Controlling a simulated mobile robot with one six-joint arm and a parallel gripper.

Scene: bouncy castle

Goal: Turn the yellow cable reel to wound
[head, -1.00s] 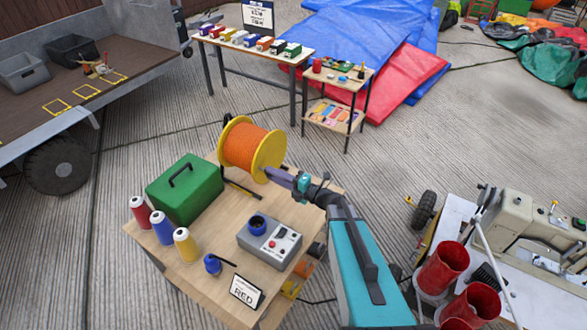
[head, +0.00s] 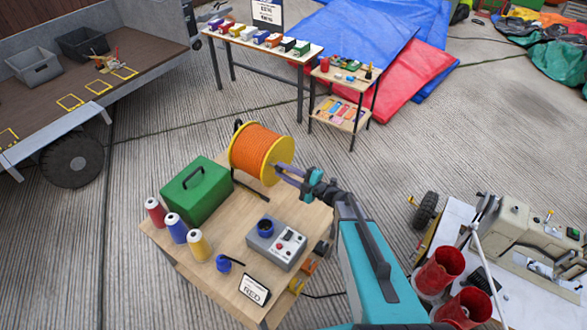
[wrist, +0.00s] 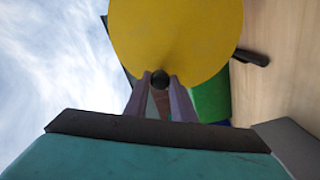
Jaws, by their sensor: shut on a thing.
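The yellow cable reel (head: 283,158) stands at the back edge of the wooden table, with orange cable (head: 256,148) wound on its drum. Its yellow flange fills the top of the wrist view (wrist: 175,40). My gripper (head: 280,171) is at the right-hand flange. In the wrist view its two fingers are shut on a dark round knob (wrist: 160,79) at the lower part of the flange. The far flange is mostly hidden behind the cable.
A sewing machine (head: 537,232) and red cups stand at the right.

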